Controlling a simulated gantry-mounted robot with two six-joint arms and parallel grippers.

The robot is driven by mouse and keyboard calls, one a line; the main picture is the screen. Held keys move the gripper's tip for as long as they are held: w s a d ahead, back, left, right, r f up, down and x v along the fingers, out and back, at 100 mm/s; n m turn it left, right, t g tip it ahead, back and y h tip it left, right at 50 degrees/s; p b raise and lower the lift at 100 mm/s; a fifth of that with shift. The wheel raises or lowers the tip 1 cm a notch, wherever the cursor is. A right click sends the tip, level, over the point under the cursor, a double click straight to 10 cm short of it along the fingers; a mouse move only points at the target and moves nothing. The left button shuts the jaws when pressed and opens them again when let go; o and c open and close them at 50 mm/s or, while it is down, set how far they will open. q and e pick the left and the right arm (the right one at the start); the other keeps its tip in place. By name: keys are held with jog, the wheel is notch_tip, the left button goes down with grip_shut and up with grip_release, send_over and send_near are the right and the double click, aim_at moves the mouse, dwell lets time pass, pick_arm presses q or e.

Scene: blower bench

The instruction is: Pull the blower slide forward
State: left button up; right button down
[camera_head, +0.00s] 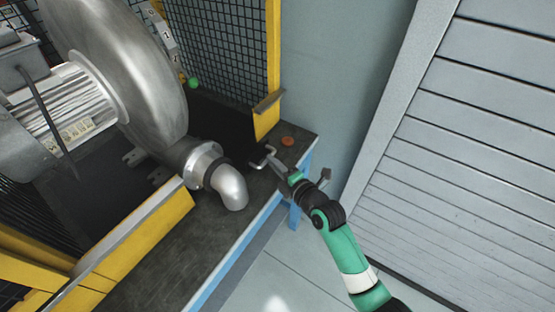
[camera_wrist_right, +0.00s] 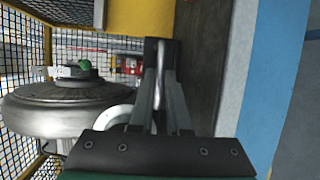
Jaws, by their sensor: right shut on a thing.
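The blower (camera_head: 130,75) is a large silver metal housing with a ribbed motor and an outlet elbow (camera_head: 230,185), standing on the dark bench. It also shows at the left in the right wrist view (camera_wrist_right: 65,108). A small pale metal handle (camera_head: 262,156), apparently that of the slide, sits near the bench's right edge, beside the elbow. My right gripper (camera_head: 272,160) is at this handle. In the right wrist view its fingers (camera_wrist_right: 160,85) are shut on a thin pale bar between them. The slide's body is hard to make out. My left gripper is not in view.
Yellow-framed mesh guards (camera_head: 222,40) stand behind and in front of the blower. The bench has a blue edge (camera_head: 235,255). Open floor and a grey slatted shutter (camera_head: 470,150) are to the right.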

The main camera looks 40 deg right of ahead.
jog(key=shift+f, duration=0.3)
jog(key=c, duration=0.9)
grip_release()
jog(key=shift+w+d+r, duration=0.1)
jog(key=shift+w+r, duration=0.05)
jog(key=shift+w, duration=0.2)
jog(key=shift+s, duration=0.1)
jog(key=shift+s+r, duration=0.15)
jog(key=shift+s, duration=0.1)
jog(key=s+p, duration=0.1)
jog(key=s, duration=0.2)
jog(key=s+r+p, duration=0.1)
jog(key=s+p, duration=0.1)
jog(key=s, duration=0.2)
jog(key=s+p, duration=0.1)
jog(key=s, duration=0.3)
jog(key=shift+a+r, duration=0.35)
jog(key=shift+a, duration=0.05)
